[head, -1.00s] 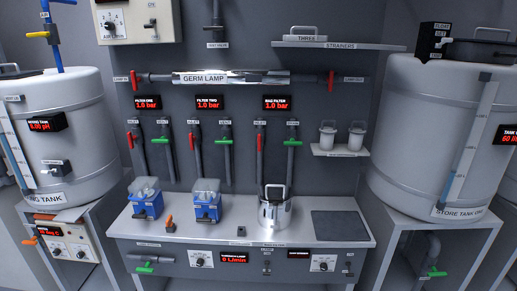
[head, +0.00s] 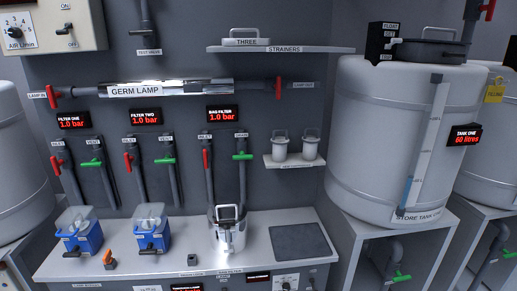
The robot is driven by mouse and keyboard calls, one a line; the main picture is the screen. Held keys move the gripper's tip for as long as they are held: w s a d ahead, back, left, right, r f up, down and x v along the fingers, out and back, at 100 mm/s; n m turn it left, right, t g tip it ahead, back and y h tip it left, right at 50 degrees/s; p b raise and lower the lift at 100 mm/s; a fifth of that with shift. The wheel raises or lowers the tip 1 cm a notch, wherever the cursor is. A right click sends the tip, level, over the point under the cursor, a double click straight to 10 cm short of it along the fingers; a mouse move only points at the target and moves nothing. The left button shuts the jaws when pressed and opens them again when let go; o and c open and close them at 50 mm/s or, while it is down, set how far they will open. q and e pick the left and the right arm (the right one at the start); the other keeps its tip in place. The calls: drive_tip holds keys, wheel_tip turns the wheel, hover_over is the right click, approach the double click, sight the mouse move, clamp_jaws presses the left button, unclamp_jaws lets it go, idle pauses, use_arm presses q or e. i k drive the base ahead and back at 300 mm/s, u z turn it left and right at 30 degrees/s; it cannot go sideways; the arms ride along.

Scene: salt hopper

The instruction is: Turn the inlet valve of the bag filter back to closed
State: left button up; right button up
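The bag filter's inlet valve has a red handle (head: 206,159) on a dark vertical pipe, below the bag filter display (head: 222,114), which reads 1.0 bar. The red handle lies roughly upright, along its pipe. To its right a green-handled valve (head: 242,156) sits on the neighbouring pipe, its handle across the pipe. The steel bag filter pot (head: 230,238) stands below on the bench with its handle up. Neither of my grippers is in view.
Two blue filter units (head: 79,236) (head: 151,232) and a small orange-handled part (head: 108,259) stand on the bench (head: 190,258). A dark mat (head: 299,243) lies right of the pot. A shelf with two small pots (head: 295,161) juts from the wall. A large store tank (head: 385,150) stands at the right.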

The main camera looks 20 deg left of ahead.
sight(205, 154)
drive_tip(key=i, duration=1.1)
drive_tip(key=u, duration=0.4)
